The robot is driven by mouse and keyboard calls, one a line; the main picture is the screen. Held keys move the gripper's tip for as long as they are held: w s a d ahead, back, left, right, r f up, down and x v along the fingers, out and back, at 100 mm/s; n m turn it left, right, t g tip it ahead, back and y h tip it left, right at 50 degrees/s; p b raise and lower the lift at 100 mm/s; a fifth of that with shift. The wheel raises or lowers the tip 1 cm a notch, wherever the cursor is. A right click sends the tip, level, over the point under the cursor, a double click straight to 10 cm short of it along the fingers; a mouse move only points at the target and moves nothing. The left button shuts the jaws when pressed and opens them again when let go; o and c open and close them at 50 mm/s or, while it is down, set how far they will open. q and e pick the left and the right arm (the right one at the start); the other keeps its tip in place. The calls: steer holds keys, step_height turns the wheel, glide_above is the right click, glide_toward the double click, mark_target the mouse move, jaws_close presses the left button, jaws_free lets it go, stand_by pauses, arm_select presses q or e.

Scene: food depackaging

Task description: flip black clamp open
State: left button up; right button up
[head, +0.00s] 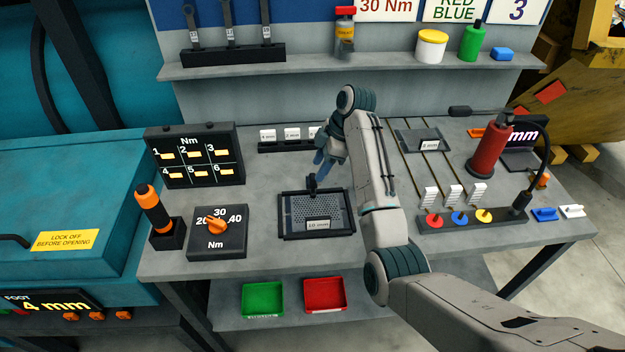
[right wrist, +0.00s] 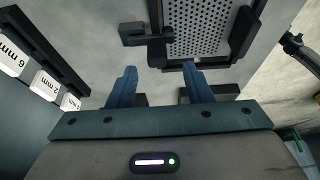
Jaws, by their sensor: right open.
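The black clamp (head: 311,184) sits at the back edge of a black-framed perforated tray (head: 288,226) on the workbench. In the right wrist view the clamp (right wrist: 157,48) shows as a dark block with a short arm reaching left, against the tray's frame and perforated plate (right wrist: 208,28). My right gripper (head: 320,168) is above and behind the clamp, pointing down. In the right wrist view its two blue fingers (right wrist: 160,82) are apart with nothing between them, and the clamp lies just beyond the tips. Whether they touch it is unclear. My left gripper is not in view.
A dial box (head: 217,232) and a black Nm display (head: 195,157) stand left of the tray. A rack with small labelled blocks (head: 280,143) is behind it. A red extinguisher-like bottle (head: 489,150) and a button strip (head: 470,220) stand right. Green and red bins (head: 263,299) are below.

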mark_target(314, 175)
steer(key=p+x, duration=0.1)
steer(key=x, duration=0.3)
steer(key=shift+w+a+f+p, duration=0.15)
steer(key=shift+w+f+p, duration=0.05)
steer(key=shift+f+p, duration=0.2)
steer(key=shift+a+f, duration=0.1)
steer(key=shift+f, duration=0.3)
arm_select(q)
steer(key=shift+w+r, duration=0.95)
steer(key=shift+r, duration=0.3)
arm_select(e)
steer(key=shift+r, duration=0.1)
jaws_close()
